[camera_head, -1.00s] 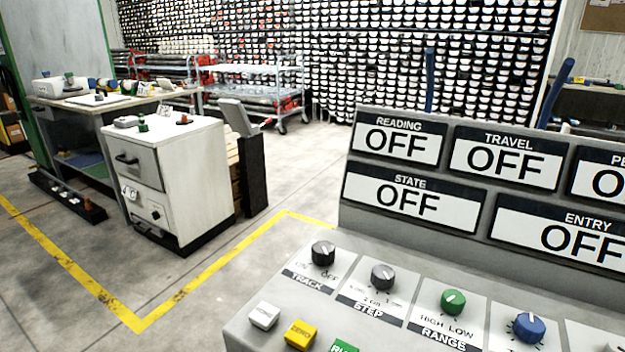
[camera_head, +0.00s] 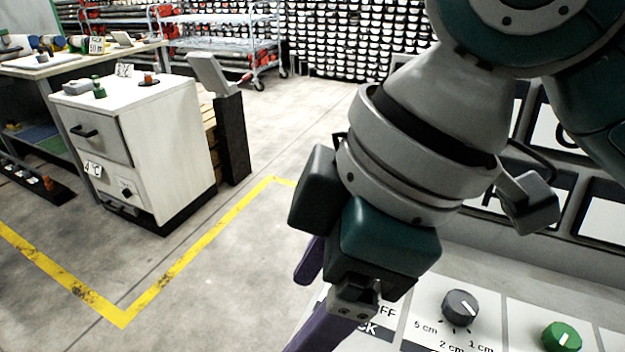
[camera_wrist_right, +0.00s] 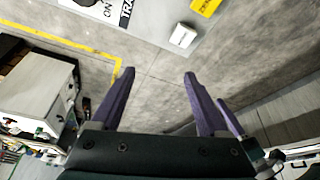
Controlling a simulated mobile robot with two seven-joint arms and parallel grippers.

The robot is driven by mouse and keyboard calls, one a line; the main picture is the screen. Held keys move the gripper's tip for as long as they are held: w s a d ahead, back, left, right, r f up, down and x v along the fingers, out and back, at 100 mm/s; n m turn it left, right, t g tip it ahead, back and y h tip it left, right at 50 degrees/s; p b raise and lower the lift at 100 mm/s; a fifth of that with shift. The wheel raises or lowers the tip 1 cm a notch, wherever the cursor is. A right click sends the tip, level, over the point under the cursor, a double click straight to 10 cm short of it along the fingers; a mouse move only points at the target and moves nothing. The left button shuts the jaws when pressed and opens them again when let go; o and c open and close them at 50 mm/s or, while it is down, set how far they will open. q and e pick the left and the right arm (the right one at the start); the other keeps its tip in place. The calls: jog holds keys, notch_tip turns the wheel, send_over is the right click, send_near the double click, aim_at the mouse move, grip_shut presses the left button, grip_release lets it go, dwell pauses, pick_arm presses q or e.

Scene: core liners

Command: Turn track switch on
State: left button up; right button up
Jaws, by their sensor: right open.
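The TRACK switch is hidden behind my right gripper (camera_head: 302,305) in the head view, where only the end of its label shows. In the right wrist view, part of its dark knob (camera_wrist_right: 86,2) shows at the top edge, beside the ON mark and the TRACK label (camera_wrist_right: 126,12). My right gripper's two purple fingers (camera_wrist_right: 159,73) are apart with nothing between them. They are over the panel's left edge, apart from the knob. Which way the knob points cannot be seen now.
The grey STEP knob (camera_head: 460,307) and green RANGE knob (camera_head: 561,338) stand to the right on the panel. A white button (camera_wrist_right: 183,35) and a yellow button (camera_wrist_right: 206,5) sit near its edge. A white cabinet (camera_head: 150,150) stands left across open floor.

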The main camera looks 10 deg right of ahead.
jog(key=w+d+n+b, duration=0.1)
jog(key=b, duration=0.1)
jog(key=w+d+f+n+h+b, duration=0.1)
jog(key=w+b, duration=0.1)
jog(key=w+d+n+h+b, duration=0.1)
jog(key=w+n+b, duration=0.1)
jog(key=shift+w+d+f+g, duration=0.15)
jog(key=shift+d+f+g, duration=0.15)
jog(key=shift+f+g, duration=0.1)
jog(key=w+d+r+n+h+b, duration=0.1)
jog(key=w+d+r+h+b, duration=0.15)
jog(key=d+r+b, duration=0.2)
jog(key=shift+y, duration=0.25)
jog(key=f, duration=0.3)
jog(key=f+b, duration=0.1)
jog(key=f, duration=0.6)
jog(key=shift+w+d+f+b, duration=0.1)
jog(key=shift+w+d+b, duration=0.1)
jog(key=shift+w+b, duration=0.15)
pick_arm(q)
notch_tip(320, 180, down, 14)
jog(key=shift+f, duration=0.1)
pick_arm(e)
jog(key=shift+c, duration=0.3)
jog(key=c, duration=0.4)
grip_shut()
